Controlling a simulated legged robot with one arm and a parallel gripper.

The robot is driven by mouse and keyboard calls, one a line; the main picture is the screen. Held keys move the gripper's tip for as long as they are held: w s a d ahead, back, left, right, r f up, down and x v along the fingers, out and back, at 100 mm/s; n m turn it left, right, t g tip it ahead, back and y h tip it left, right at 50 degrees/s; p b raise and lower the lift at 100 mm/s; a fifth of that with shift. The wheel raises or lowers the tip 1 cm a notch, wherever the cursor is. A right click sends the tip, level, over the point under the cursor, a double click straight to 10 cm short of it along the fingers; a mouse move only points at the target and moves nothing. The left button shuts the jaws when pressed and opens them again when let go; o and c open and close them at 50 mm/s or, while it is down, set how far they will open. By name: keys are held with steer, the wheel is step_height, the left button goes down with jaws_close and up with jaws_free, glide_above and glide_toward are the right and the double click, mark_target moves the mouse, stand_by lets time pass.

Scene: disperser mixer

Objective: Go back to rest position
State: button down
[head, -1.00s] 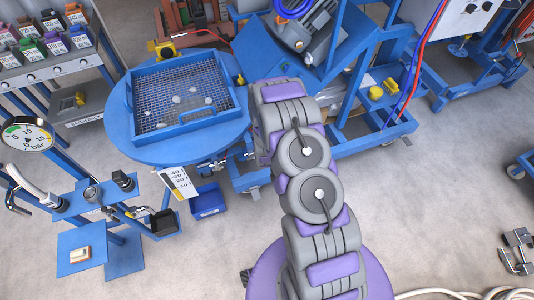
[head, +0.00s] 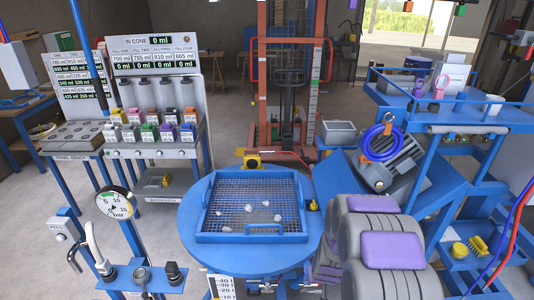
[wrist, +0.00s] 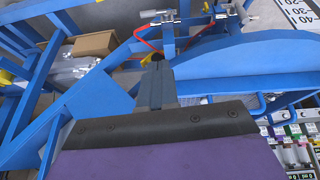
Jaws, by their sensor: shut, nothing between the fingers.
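My gripper (wrist: 157,86) shows in the wrist view as dark grey fingers together at the end of a black and purple housing. It is shut with nothing between the fingers. Blue frame beams and a blue curved surface lie beyond it. In the head view my grey and purple arm is folded at the lower right, and the gripper itself is not visible there.
A round blue table (head: 192,232) holds a blue mesh tray (head: 252,239) with several pale stones, left of my arm. A pressure gauge (head: 115,203) stands at left. A blue cart (head: 455,118) stands at right. Open floor (head: 160,225) shows left of the table.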

steer(key=s+a+r+g, duration=0.2)
steer(key=s+r, duration=0.4)
steer(key=r, duration=0.3)
steer(key=s+r+g+b, duration=0.1)
steer(key=s+r, duration=0.4)
steer(key=s, duration=0.5)
steer(key=s+a+r+g+b, duration=0.1)
steer(key=s+r+g, duration=0.1)
steer(key=s+r, duration=0.4)
steer(key=s+a+r+g+b, duration=0.1)
steer(key=s+r, duration=0.5)
steer(key=s, duration=0.9)
steer(key=shift+s+m+g+y, duration=0.3)
steer(key=shift+s, duration=0.05)
steer(key=shift+r, duration=0.1)
stand_by(2.0)
